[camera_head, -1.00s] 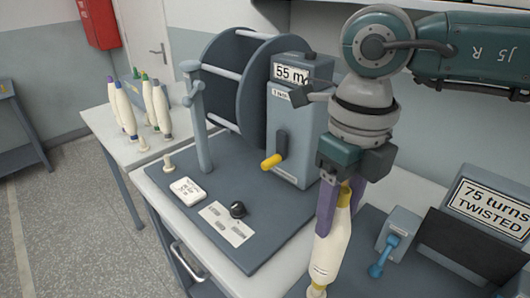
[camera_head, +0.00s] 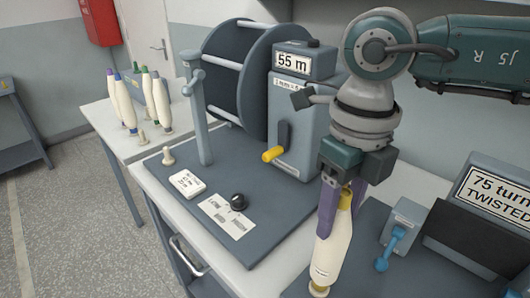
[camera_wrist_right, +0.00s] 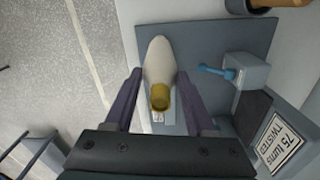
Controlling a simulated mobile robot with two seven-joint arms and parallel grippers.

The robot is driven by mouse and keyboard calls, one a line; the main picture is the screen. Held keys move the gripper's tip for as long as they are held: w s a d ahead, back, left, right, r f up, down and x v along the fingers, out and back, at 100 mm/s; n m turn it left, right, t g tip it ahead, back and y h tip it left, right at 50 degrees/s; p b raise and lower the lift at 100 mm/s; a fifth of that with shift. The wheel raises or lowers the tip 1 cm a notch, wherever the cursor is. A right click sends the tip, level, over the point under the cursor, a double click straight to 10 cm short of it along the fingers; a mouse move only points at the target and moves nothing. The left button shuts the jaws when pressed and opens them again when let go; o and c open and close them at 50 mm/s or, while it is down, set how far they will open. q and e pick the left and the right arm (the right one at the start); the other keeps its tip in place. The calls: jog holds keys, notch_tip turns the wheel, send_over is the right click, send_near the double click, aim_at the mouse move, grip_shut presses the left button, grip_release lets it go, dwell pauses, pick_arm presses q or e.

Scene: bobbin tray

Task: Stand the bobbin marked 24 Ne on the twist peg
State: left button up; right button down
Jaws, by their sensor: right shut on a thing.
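A cream bobbin (camera_head: 332,252) with a yellow top is held between the purple fingers of my right gripper (camera_head: 341,204). It hangs nearly upright, slightly tilted, over the dark base plate of the twist tester (camera_head: 402,228). In the right wrist view the bobbin (camera_wrist_right: 158,58) lies between the fingers of the gripper (camera_wrist_right: 160,78), its yellow end (camera_wrist_right: 160,97) towards the camera. Its marking is not readable. I cannot make out the twist peg; the bobbin may hide it. My left gripper is not in view.
The wrap reel (camera_head: 235,85) with a 55 m display and yellow crank handle (camera_head: 272,154) stands left of the bobbin. A small bare peg (camera_head: 168,156) is on its base. Several bobbins (camera_head: 160,100) stand on the back-left table. A sign (camera_head: 497,205) reading 75 turns TWISTED stands right.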

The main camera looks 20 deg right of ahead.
jog(key=shift+f, duration=0.35)
jog(key=shift+c, duration=0.8)
grip_release()
jog(key=shift+r, duration=0.1)
notch_tip(320, 180, up, 10)
jog(key=b, duration=0.2)
jog(key=shift+b, duration=0.3)
